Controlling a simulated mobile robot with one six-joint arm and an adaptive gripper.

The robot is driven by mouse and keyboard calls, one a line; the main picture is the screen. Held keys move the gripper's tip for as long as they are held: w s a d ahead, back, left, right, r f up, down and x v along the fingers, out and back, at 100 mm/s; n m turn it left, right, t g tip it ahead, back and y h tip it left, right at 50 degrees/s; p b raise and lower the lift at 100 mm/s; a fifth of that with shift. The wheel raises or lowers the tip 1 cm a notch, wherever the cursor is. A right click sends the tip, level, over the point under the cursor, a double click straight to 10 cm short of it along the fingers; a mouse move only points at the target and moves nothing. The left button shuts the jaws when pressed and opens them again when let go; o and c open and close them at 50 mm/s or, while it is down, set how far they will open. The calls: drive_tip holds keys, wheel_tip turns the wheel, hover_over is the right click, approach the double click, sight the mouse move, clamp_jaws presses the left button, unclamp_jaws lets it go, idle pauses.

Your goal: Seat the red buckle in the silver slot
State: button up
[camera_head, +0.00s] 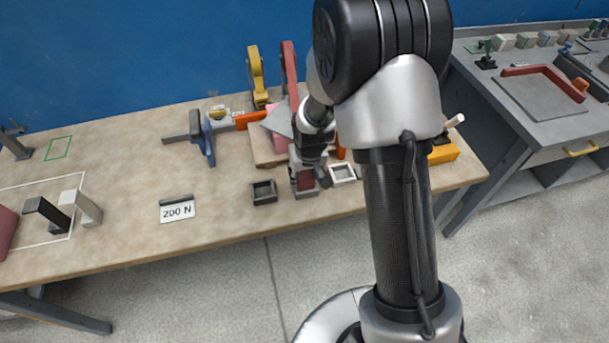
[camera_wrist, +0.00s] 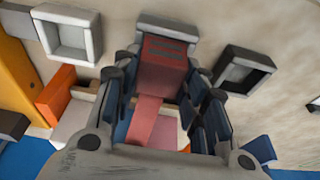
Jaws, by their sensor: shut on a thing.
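The red buckle (camera_head: 305,181) is between the fingers of my gripper (camera_head: 308,170), which is shut on it. The buckle also shows in the wrist view (camera_wrist: 165,62), with a paler red strap trailing from it between the fingers (camera_wrist: 163,92). The silver slot (camera_head: 306,194) is the middle one of three small square frames. In the wrist view its rim (camera_wrist: 150,23) shows around the buckle's far end. The buckle is at the slot's mouth. I cannot tell how deep it sits, as the buckle and fingers hide the opening.
A dark square slot (camera_head: 264,192) stands left of the silver one and a white slot (camera_head: 343,174) to its right, both close. Clamps, including a yellow one (camera_head: 256,76), stand behind. A "200 N" sign (camera_head: 177,210) lies left. The bench front (camera_head: 225,226) is clear.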

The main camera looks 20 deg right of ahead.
drive_tip(key=shift+f, duration=0.15)
drive_tip(key=o, duration=1.1)
drive_tip(key=s+f+p+v, duration=0.1)
drive_tip(key=s+p+v, duration=0.1)
drive_tip(key=v, duration=1.1)
drive_tip(key=s+p+v, duration=0.2)
drive_tip(key=v, duration=1.1)
drive_tip(key=shift+t, duration=0.8)
drive_tip(key=s+r, duration=0.2)
drive_tip(key=s, duration=0.3)
drive_tip(key=s+r, duration=0.2)
drive_tip(key=s, duration=0.4)
drive_tip(key=s+r, duration=0.2)
drive_tip(key=s, duration=0.3)
drive_tip(key=shift+s+r, duration=0.3)
drive_tip(key=shift+r, duration=0.1)
